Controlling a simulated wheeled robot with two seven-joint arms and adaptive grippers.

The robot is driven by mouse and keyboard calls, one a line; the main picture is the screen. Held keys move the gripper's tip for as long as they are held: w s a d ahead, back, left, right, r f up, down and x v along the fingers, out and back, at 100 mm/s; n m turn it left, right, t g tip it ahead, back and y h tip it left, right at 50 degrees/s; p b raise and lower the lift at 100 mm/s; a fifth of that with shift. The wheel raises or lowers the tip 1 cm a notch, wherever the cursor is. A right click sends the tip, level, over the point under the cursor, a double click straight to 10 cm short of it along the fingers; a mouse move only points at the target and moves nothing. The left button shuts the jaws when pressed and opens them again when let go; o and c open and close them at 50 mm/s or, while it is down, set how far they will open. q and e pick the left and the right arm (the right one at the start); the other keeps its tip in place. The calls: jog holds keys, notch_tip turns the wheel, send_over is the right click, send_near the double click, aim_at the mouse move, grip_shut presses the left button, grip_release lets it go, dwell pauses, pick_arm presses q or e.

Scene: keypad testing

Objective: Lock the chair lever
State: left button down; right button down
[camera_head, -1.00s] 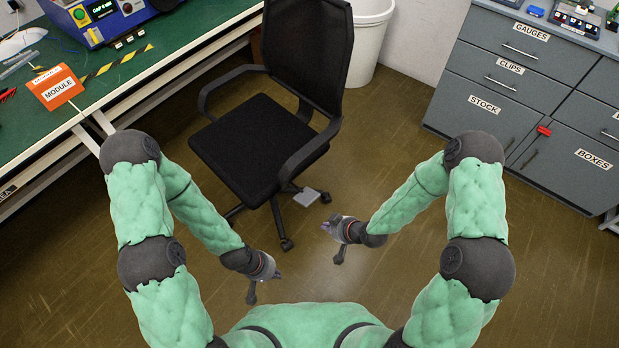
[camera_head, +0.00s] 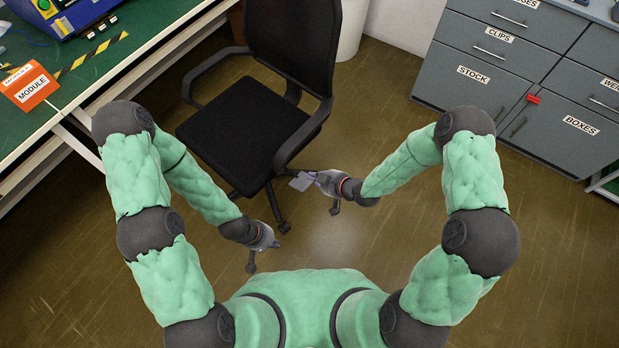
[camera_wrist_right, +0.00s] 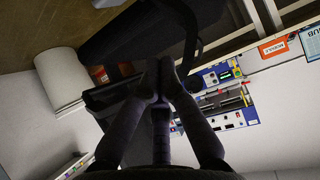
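The black office chair (camera_head: 247,126) stands in front of me, left of centre, its seat facing up. A flat light-grey lever paddle (camera_head: 301,182) sticks out low on the right side of its seat. My right gripper (camera_head: 313,177) is at the paddle's right end, very close to it; I cannot tell whether they touch. In the right wrist view the right gripper's fingers (camera_wrist_right: 160,75) come together at the tips, and no paddle can be made out between them. My left gripper (camera_head: 276,243) hangs low near the chair's front foot, apart from the chair; its fingertips are too small to judge.
A green-topped workbench (camera_head: 97,89) stands at the left, with an orange module sign (camera_head: 30,86) on it. Grey drawer cabinets (camera_head: 482,82) stand at the right, and a white bin (camera_head: 350,30) stands behind the chair. The brown floor right of the chair is clear.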

jog(key=b, duration=0.4)
send_over(303, 183)
jog(key=w+a, duration=0.1)
jog(key=a, duration=0.1)
notch_tip(303, 183, down, 6)
jog(key=shift+d+r, duration=0.1)
jog(key=shift+d, duration=0.05)
jog(key=shift+s+d+f+b, duration=0.15)
jog(key=shift+d+f+b, duration=0.1)
jog(key=shift+f, duration=0.3)
jog(key=shift+s+d+f+b, duration=0.15)
jog(key=shift+d+f+b, duration=0.1)
jog(key=shift+f, duration=0.25)
jog(key=shift+s+d+f, duration=0.15)
jog(key=shift+f, duration=0.4)
jog(key=shift+s+d+f, duration=0.1)
jog(key=shift+f, duration=0.1)
notch_tip(303, 183, down, 11)
jog(key=s+d+t+y, duration=0.1)
jog(key=t+y, duration=0.1)
jog(key=shift+s+d+f+y, duration=0.2)
jog(key=shift+s+d+y, duration=0.1)
jog(key=shift+s+y, duration=0.1)
